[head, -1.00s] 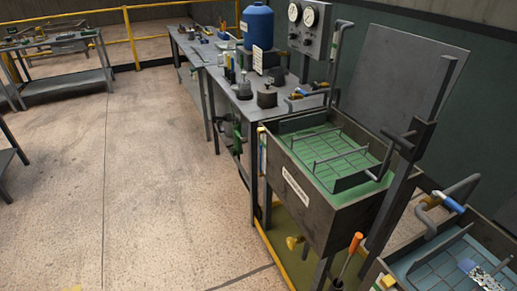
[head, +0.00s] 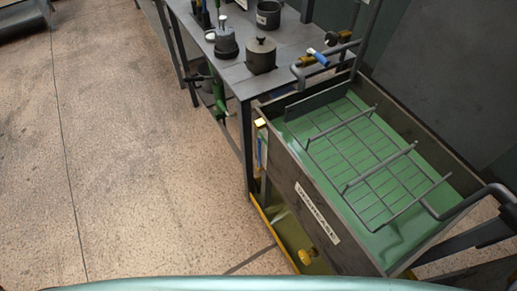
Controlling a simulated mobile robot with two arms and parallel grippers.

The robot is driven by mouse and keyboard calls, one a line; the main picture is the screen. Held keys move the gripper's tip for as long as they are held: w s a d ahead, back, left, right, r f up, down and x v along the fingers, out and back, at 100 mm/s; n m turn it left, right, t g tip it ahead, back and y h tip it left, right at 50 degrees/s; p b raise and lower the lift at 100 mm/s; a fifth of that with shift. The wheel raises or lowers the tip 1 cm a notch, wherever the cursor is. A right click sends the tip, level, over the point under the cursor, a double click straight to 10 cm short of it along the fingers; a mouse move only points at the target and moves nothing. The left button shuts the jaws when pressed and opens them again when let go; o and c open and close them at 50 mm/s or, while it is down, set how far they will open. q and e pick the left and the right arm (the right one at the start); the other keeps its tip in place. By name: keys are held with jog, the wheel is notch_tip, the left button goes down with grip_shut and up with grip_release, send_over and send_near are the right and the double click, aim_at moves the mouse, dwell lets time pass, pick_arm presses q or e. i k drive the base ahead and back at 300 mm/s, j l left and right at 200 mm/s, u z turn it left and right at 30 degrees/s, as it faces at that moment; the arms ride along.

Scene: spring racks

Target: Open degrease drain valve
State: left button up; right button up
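The degrease tank (head: 285,178) stands at the right in the head view, with a white label reading DEGREASE on its front wall. Green liquid and a wire rack (head: 375,165) show inside it. A yellow valve handle (head: 306,257) sits low under the front of the tank, near the bottom of the picture. It looks like the drain valve. Whether it is open or shut cannot be told. Neither of my grippers is in view.
A grey workbench (head: 285,84) with a lidded pot (head: 261,55) and other parts adjoins the tank. A pipe with a blue-handled tap (head: 318,58) stands at the tank's back corner. A yellow rail (head: 273,232) runs low below the tank.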

aim_at(305, 256)
jog(key=j+z, duration=0.2)
jog(key=z, duration=0.3)
jog(key=j+z, duration=0.2)
jog(key=z, duration=0.25)
jog(key=j+z, duration=0.2)
jog(key=z, duration=0.3)
